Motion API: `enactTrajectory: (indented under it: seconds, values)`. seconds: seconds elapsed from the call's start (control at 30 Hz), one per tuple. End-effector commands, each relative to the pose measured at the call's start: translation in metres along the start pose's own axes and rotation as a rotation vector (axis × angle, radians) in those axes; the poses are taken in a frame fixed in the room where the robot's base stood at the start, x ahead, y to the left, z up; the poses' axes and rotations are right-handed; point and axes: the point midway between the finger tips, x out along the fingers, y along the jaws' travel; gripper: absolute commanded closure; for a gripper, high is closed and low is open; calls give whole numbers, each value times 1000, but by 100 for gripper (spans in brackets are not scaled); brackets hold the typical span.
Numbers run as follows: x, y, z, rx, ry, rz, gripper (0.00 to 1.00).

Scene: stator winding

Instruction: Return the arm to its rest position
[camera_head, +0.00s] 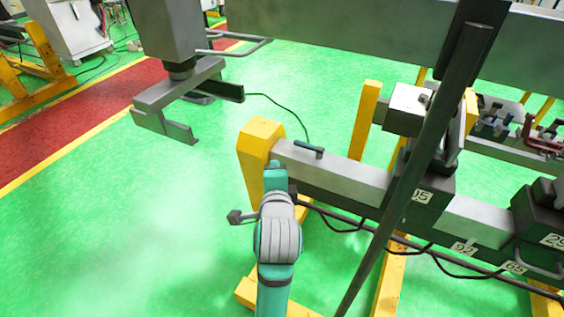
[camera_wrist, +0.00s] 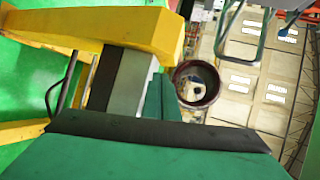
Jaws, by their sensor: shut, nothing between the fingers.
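My arm (camera_head: 279,240), teal with a grey joint, rises from the bottom middle of the head view. Its far end, with my gripper (camera_head: 275,172), is beside the yellow end post of a grey beam. The gap between gripper and post cannot be judged from this angle. In the wrist view, teal and black parts of my own fill the lower half. My gripper is shut and no object shows in it; its fingertips are hard to make out.
The grey beam (camera_head: 340,178) with its yellow post (camera_head: 260,140) stands close on the right. A small dark tool (camera_head: 300,148) lies on it. A dark diagonal bar (camera_head: 415,160) crosses the right side. A grey clamp-like fixture (camera_head: 180,95) hangs upper left. Green floor (camera_head: 120,230) is clear left.

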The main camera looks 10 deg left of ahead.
Motion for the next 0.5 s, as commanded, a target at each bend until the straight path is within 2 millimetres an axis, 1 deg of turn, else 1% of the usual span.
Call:
enactTrajectory:
  seconds: [0.03,0.1,0.2,0.4,0.5]
  values:
    - [-6,-1,3,-1,0,-2,100]
    - [-12,0,6,-1,0,0,100]
    - [-18,-1,9,0,1,-1,100]
    - [-21,0,14,-3,-4,1,100]
    - [-20,6,12,-24,0,2,100]
